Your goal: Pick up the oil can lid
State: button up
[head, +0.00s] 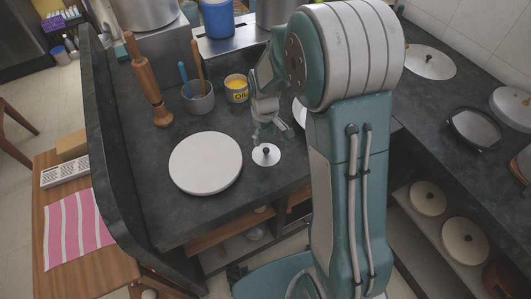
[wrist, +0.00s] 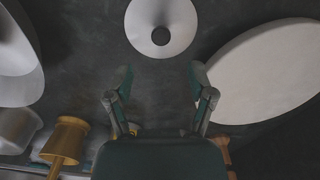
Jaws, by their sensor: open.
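The oil can (head: 236,90), yellow with an "OIL" label, stands open-topped on the dark counter. A small round pale lid (head: 266,156) with a dark knob lies flat on the counter in front of it. The lid also shows at the top of the wrist view (wrist: 137,22), with its knob (wrist: 160,36) facing up. My gripper (head: 268,128) is above the counter, just behind the lid in the head view. In the wrist view its fingers (wrist: 160,78) are spread and empty, and the lid lies beyond the fingertips, apart from them.
A large white round board (head: 205,163) lies left of the lid. A utensil pot (head: 199,98) and a tall wooden mill (head: 149,80) stand behind it. Another pale disc (head: 299,112) is partly hidden by my arm. Bare counter lies around the lid.

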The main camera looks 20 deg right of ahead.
aim_at(265, 149)
jog(key=f, duration=0.6)
jog(key=shift+s+f, duration=0.1)
jog(key=shift+s, duration=0.1)
grip_shut()
